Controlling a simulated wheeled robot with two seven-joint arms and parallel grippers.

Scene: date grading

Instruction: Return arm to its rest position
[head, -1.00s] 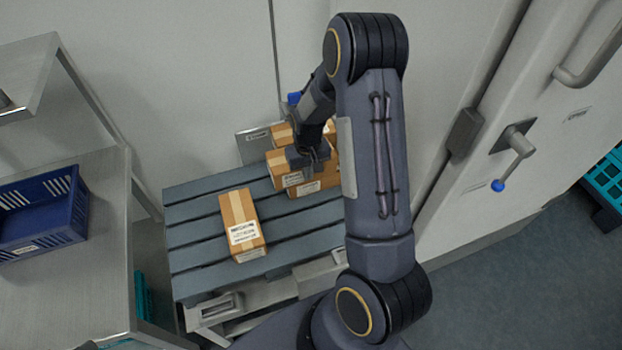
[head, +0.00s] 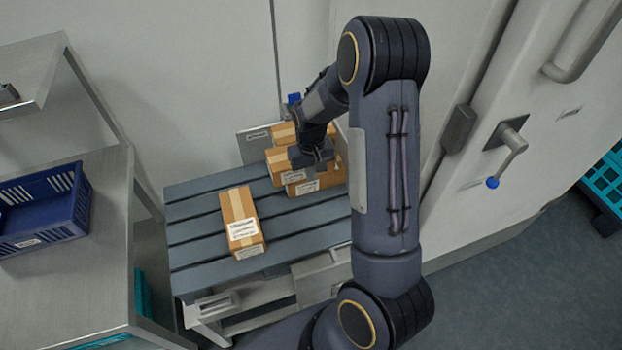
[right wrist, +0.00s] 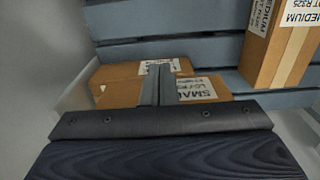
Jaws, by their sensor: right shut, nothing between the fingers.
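My right arm (head: 385,170) reaches across the head view from the bottom right. Its gripper (head: 316,166) is above the stacked cartons (head: 302,186) at the back right of the slatted grey table. In the right wrist view the gripper (right wrist: 158,82) has its fingers together with nothing between them. Cartons with labels (right wrist: 110,92) lie below and beyond the fingers. I cannot tell how far above them the fingertips are. My left gripper is not in view.
A single labelled carton (head: 240,212) lies on the slatted table (head: 195,235). A blue crate (head: 45,225) stands on a steel shelf unit (head: 90,270) at left. A white door with a lever handle (head: 508,145) is at right. The table's front left slats are clear.

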